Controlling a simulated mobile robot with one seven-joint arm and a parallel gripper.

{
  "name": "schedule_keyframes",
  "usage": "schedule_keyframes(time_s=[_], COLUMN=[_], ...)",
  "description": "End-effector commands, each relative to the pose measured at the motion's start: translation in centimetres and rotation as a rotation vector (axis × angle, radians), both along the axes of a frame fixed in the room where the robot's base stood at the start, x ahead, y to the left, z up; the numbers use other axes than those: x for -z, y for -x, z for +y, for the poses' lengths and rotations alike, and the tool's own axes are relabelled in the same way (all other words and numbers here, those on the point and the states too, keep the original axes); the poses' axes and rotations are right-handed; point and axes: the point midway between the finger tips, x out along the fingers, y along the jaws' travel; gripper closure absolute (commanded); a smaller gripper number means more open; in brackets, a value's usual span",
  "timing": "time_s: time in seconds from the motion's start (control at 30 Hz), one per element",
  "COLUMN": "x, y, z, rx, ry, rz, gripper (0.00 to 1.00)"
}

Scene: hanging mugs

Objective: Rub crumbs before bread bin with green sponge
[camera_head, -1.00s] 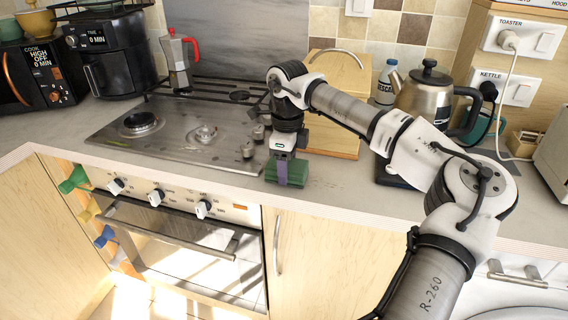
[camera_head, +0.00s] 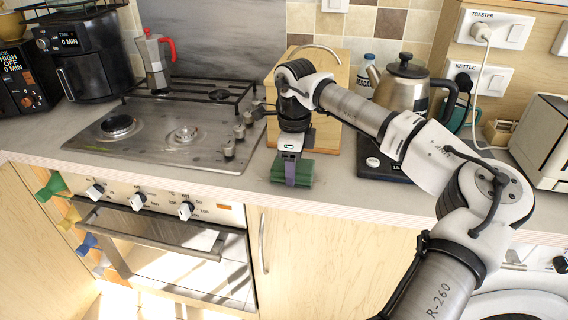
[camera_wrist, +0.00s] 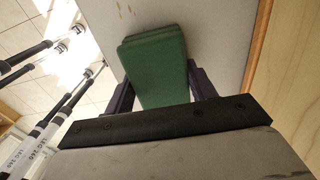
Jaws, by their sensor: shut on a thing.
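The green sponge (camera_head: 306,172) is at the worktop just in front of the wooden bread bin (camera_head: 338,110). My gripper (camera_head: 291,172) points down and is shut on it, one purple-grey finger across its near side. In the wrist view, the sponge (camera_wrist: 155,62) sits between the two dark fingers (camera_wrist: 160,88). A few small brown crumbs (camera_wrist: 125,10) lie on the pale worktop beyond the sponge in the wrist view. Crumbs are too faint to make out clearly in the head view, and any under the sponge are hidden.
The hob (camera_head: 170,132) with knobs lies left of the sponge. A kettle (camera_head: 405,85) on a dark base (camera_head: 385,165) stands to the right, with a toaster (camera_head: 545,140) farther right. The worktop's front edge (camera_head: 340,208) is close in front. Clear worktop lies right of the sponge.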

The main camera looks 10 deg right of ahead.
Motion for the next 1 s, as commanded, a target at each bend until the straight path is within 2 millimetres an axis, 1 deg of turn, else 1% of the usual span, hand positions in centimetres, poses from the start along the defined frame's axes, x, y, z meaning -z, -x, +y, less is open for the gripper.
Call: schedule_keyframes(time_s=[0.03, 0.1, 0.47, 0.57, 0.83, 1.0], x=[0.1, 0.1, 0.2, 0.1, 0.0, -0.1], y=[0.2, 0.3, 0.4, 0.6, 1.4, 1.5], z=[-0.5, -0.9, -1.2, -1.7, -4.2, -4.7], rx=[0.002, 0.000, 0.000, 0.002, 0.001, 0.000], ry=[0.000, 0.000, 0.001, 0.001, 0.001, 0.000], rz=[0.000, 0.000, 0.001, 0.001, 0.001, 0.001], gripper=[0.63, 0.63, 0.63, 0.63, 0.63, 0.63])
